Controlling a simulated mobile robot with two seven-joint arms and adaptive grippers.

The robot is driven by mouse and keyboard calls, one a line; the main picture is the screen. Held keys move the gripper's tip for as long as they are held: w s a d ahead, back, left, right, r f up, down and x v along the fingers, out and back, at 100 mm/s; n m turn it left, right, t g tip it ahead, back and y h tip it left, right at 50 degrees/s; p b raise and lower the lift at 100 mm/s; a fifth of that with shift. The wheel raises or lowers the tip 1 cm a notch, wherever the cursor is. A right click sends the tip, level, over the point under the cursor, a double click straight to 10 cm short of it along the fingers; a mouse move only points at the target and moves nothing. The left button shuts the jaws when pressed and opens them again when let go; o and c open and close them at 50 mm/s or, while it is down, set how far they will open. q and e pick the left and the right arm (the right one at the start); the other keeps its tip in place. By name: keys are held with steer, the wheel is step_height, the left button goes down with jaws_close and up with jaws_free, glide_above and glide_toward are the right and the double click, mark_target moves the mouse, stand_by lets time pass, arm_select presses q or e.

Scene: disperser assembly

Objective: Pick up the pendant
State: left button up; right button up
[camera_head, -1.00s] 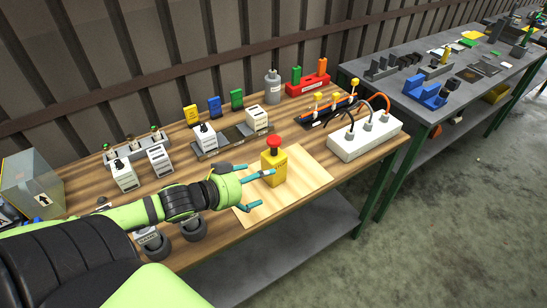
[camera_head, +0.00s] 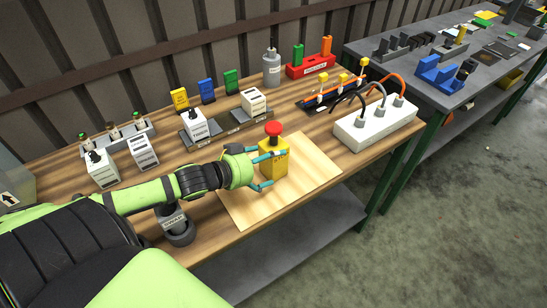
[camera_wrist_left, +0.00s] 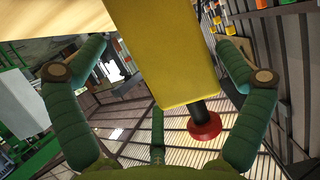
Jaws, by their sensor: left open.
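The pendant is a yellow box (camera_head: 273,163) with a red mushroom button on top. It stands upright on a light wooden board (camera_head: 306,184) on the workbench. My left gripper (camera_head: 269,171) is at the pendant, its teal fingers open and one to each side of the box. Gaps show between the fingers and the box. My right gripper is not in view.
A white power strip (camera_head: 375,125) with cables lies right of the board. White labelled boxes (camera_head: 143,150), a grey bottle (camera_head: 271,68) and a red rack (camera_head: 311,66) stand behind. A labelled dark round holder (camera_head: 175,226) is under my left arm. A second grey table (camera_head: 400,72) is at right.

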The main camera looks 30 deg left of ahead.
arm_select(q)
steer(key=shift+x, duration=1.8)
steer(key=shift+a, duration=0.15)
steer(key=c, duration=1.4)
steer(key=shift+r, duration=0.15)
steer(key=shift+c, duration=0.2)
steer(key=shift+w+r+p, duration=0.1)
steer(key=shift+p, duration=0.2)
